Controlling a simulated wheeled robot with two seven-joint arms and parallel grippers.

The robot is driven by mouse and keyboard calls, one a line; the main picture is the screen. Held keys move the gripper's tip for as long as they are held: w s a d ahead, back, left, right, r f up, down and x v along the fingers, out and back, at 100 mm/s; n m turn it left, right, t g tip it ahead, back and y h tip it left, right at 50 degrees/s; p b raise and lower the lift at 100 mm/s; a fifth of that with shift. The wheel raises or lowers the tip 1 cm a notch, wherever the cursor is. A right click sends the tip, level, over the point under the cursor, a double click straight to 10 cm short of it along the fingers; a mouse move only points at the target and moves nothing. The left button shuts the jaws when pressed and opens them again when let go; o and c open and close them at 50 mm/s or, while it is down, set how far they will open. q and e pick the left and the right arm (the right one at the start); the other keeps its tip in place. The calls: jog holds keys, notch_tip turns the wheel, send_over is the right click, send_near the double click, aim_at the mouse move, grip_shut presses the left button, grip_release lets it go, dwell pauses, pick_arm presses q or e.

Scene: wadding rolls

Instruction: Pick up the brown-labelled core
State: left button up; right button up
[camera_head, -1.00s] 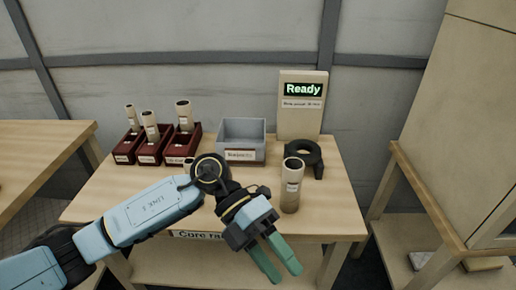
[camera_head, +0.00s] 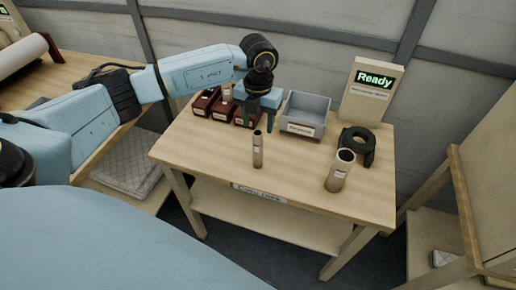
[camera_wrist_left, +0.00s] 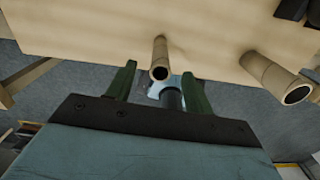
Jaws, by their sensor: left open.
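A slim tan core (camera_head: 257,150) stands upright on the table, left of a wider tan core (camera_head: 340,172). Each bears a pale label, whose colour I cannot make out. My left gripper (camera_head: 262,117) is open and empty above the table, behind the slim core and in front of the dark red boxes. In the left wrist view the slim core (camera_wrist_left: 160,58) shows between the open fingers (camera_wrist_left: 160,85), apart from them, and the wide core (camera_wrist_left: 272,75) lies to the right. At least one more core (camera_head: 226,92) stands in the boxes, partly hidden by my arm.
Dark red boxes (camera_head: 206,104) and a grey bin (camera_head: 306,112) stand along the table's back. A panel reading "Ready" (camera_head: 372,92) stands at the back right. The table's front middle (camera_head: 300,190) is clear.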

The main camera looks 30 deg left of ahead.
aim_at(258, 141)
pick_arm(q)
jog(key=f, duration=0.7)
jog(key=shift+s+d+f, duration=0.2)
jog(key=shift+s, duration=0.2)
jog(key=shift+c, duration=0.2)
jog(key=c, duration=1)
